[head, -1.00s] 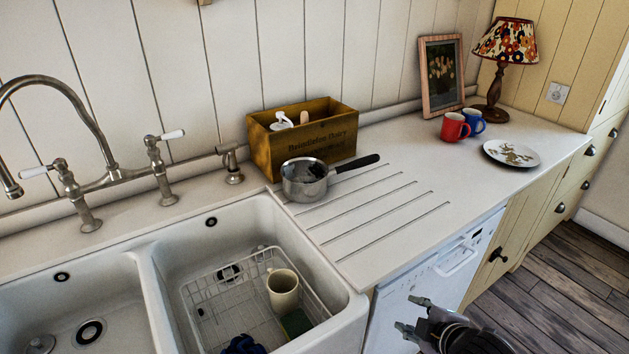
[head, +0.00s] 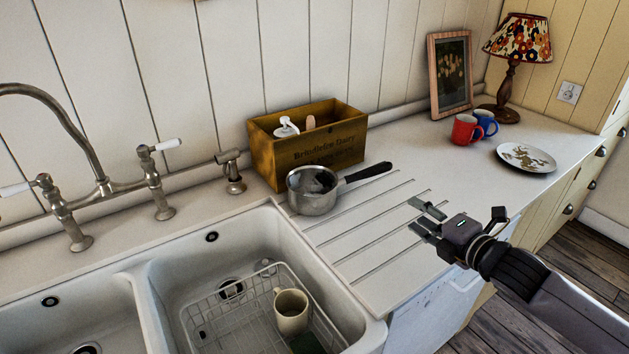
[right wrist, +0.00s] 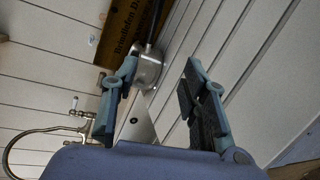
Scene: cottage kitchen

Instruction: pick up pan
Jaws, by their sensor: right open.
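A small metal saucepan (head: 312,190) with a black handle (head: 368,172) stands upright on the ribbed drainboard, just in front of the wooden box. Its handle points right and slightly back. My right gripper (head: 424,219) is open and empty above the right part of the drainboard, to the right of the pan and apart from it. In the right wrist view the open fingers (right wrist: 157,98) frame the counter, and the pan (right wrist: 147,68) shows beyond them, near the left finger. My left gripper is not in view.
A wooden box (head: 340,152) with bottles stands behind the pan. A double sink (head: 352,334) with a wire rack and a cream mug (head: 291,311) lies to the left. A red mug (head: 465,130), a blue mug (head: 488,123), a plate (head: 526,157), a picture frame (head: 433,92) and a lamp (head: 511,82) stand at the right.

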